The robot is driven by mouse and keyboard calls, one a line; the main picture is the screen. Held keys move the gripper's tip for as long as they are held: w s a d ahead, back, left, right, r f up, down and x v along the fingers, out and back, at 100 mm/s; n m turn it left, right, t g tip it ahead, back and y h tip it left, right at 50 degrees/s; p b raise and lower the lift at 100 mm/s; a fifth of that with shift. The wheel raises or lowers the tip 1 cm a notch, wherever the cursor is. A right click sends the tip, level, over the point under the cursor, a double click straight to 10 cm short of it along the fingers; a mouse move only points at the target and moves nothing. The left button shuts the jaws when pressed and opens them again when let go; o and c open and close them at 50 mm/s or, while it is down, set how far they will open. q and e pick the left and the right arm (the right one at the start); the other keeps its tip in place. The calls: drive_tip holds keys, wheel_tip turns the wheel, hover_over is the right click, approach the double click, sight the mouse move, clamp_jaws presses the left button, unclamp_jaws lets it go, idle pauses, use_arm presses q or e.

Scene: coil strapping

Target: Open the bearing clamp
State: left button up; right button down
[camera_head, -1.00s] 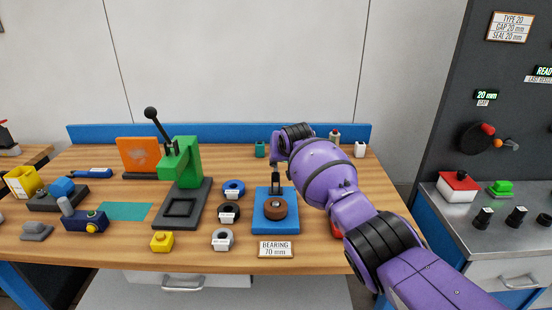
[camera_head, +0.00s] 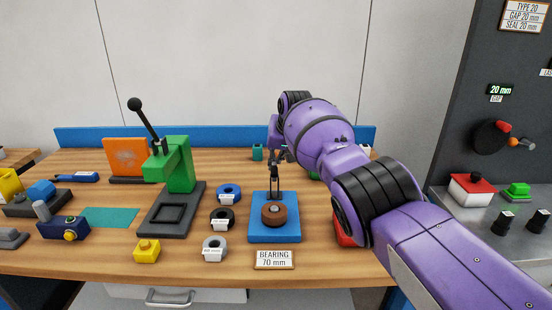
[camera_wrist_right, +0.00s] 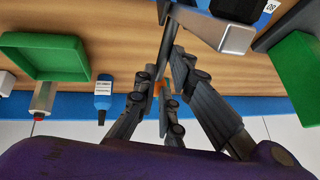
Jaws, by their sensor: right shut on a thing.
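The bearing clamp has a blue base (camera_head: 287,233) with a brown bearing ring (camera_head: 274,213) lying on it. Dark upright clamp parts (camera_head: 274,182) rise behind the ring. My right gripper (camera_head: 278,156) is at the top of these parts. In the right wrist view, my right gripper (camera_wrist_right: 161,92) is shut on the dark clamp handle (camera_wrist_right: 169,50), with a bit of orange showing between the fingers. The wrist and arm reach in from the right. Whether the clamp presses on the ring is too small to tell. My left gripper is not in view.
A label (camera_head: 274,260) reading "BEARING 70 mm" stands in front of the clamp. Blue, black and grey rings (camera_head: 221,218) lie to its left, beside a green press (camera_head: 178,165) with a black lever. A red object (camera_head: 343,230) is partly hidden by my right arm.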

drive_tip(key=shift+s+d+f, duration=0.15)
drive_tip(key=shift+d+f, duration=0.2)
drive_tip(key=shift+f, duration=0.3)
drive_tip(key=c, duration=1.7)
unclamp_jaws()
drive_tip(key=shift+d, duration=0.1)
drive_tip(key=shift+c, duration=0.2)
drive_tip(key=shift+o, duration=0.4)
drive_tip(key=shift+a+f, duration=0.2)
drive_tip(key=shift+r, duration=0.25)
drive_tip(key=v, duration=1.2)
drive_tip(key=shift+w, duration=0.25)
drive_tip(key=shift+a, duration=0.1)
